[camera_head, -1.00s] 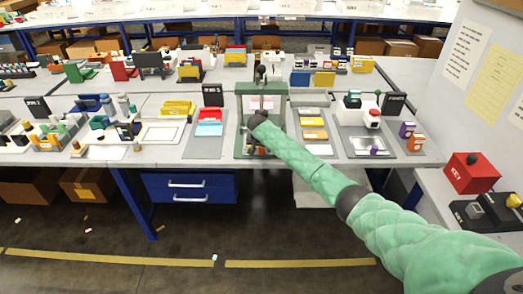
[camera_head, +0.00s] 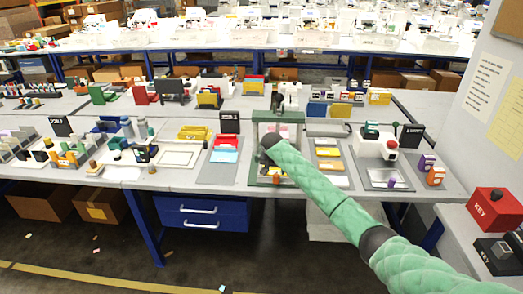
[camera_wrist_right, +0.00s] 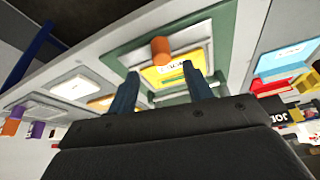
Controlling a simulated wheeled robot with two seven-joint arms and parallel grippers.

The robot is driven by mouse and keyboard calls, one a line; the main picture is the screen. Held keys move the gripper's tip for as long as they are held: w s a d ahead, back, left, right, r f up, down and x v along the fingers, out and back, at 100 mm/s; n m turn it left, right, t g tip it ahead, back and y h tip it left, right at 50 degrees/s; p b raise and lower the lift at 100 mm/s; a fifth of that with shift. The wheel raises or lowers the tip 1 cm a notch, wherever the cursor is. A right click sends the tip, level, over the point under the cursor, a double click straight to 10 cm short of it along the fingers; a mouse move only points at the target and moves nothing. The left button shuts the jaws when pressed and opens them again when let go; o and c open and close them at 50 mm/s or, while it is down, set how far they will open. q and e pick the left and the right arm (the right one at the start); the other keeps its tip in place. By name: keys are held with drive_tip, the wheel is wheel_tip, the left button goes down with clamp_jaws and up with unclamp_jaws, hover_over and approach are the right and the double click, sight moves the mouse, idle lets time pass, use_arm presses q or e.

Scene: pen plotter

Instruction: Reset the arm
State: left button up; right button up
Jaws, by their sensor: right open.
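The green-framed pen plotter station (camera_head: 257,160) stands at the middle of the near bench in the head view. A black upright piece (camera_head: 277,103) rises at its back. My right gripper (camera_wrist_right: 160,70) is open, with its two dark fingers apart. In the head view its dark end covers part of the station. In the wrist view, an orange cylinder (camera_wrist_right: 161,50) and a yellow card (camera_wrist_right: 165,75) show beyond and between the fingers, with nothing gripped. The orange cylinder also shows at the station's front in the head view (camera_head: 277,179). My left gripper is not in view.
Left of the station is a tray with red and blue cards (camera_head: 224,155).

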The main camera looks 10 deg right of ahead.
drive_tip(key=s+a+f+n+y+b, duration=0.1)
drive_tip(key=s+a+f, duration=0.1)
drive_tip(key=s+f, duration=0.95)
drive_tip(key=s+a+f+n+g, duration=0.1)
drive_tip(key=s+a+f+n, duration=0.1)
drive_tip(key=s+f, duration=0.9)
drive_tip(key=s+a+f+n+y+b, duration=0.15)
drive_tip(key=s+f, duration=0.55)
drive_tip(key=f, duration=0.9)
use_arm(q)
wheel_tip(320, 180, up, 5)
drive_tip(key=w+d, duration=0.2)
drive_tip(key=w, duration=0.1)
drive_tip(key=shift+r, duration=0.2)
use_arm(e)
drive_tip(key=s+f+n, duration=0.1)
drive_tip(key=s+f, duration=0.5)
drive_tip(key=s, duration=0.7)
drive_tip(key=s+f+n, duration=0.1)
drive_tip(key=s+f, duration=0.5)
drive_tip(key=s, duration=0.7)
drive_tip(key=s+f+n+g, duration=0.1)
drive_tip(key=s+f, duration=0.5)
drive_tip(key=s, duration=0.7)
drive_tip(key=shift+s+a+f, duration=0.2)
drive_tip(key=shift+s+a, duration=0.2)
